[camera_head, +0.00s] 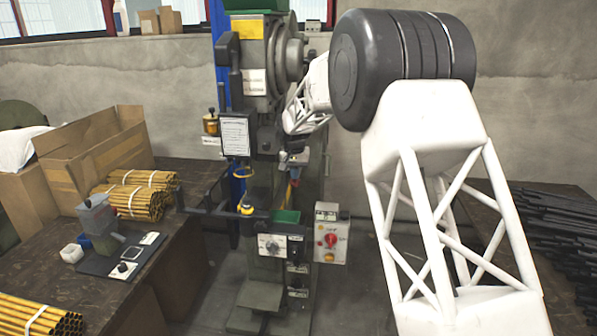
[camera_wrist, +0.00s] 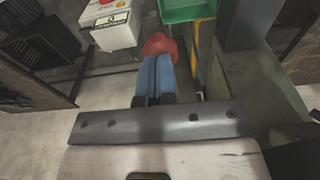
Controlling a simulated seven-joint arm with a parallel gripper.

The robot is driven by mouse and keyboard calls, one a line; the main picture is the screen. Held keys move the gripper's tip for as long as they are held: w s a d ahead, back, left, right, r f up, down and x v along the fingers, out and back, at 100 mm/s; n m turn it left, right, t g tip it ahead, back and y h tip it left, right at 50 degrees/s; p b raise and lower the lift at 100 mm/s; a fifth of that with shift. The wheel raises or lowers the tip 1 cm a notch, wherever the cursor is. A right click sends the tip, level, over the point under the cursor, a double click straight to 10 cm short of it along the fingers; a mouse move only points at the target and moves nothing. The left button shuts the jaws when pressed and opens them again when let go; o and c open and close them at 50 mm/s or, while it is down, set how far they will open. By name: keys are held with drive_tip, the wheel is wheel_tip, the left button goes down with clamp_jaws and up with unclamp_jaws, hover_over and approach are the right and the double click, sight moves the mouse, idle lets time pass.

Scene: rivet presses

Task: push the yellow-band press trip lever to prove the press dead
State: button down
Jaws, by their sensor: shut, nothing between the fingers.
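The press (camera_head: 265,75) stands at the centre of the head view, with a yellow panel (camera_head: 248,29) near its top. A dark horizontal bar (camera_head: 210,212) reaches left from it, beside a yellow collar (camera_head: 246,209). I cannot tell for sure which part is the trip lever. My gripper's blue fingers (camera_wrist: 155,76) are shut and empty in the wrist view. A rounded red part (camera_wrist: 160,46) is right at their tips; whether they touch it is unclear.
A control box (camera_head: 331,240) with a red knob stands right of the press; it also shows in the wrist view (camera_wrist: 110,22). A green tray (camera_wrist: 187,10) is beside it. The left bench holds brass tube bundles (camera_head: 135,200) and a cardboard box (camera_head: 95,155). Dark rods (camera_head: 555,225) lie at right.

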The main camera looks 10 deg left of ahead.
sight(295, 182)
drive_tip(key=shift+f, duration=0.15)
drive_tip(key=shift+s+f, duration=0.15)
drive_tip(key=shift+f, duration=1.55)
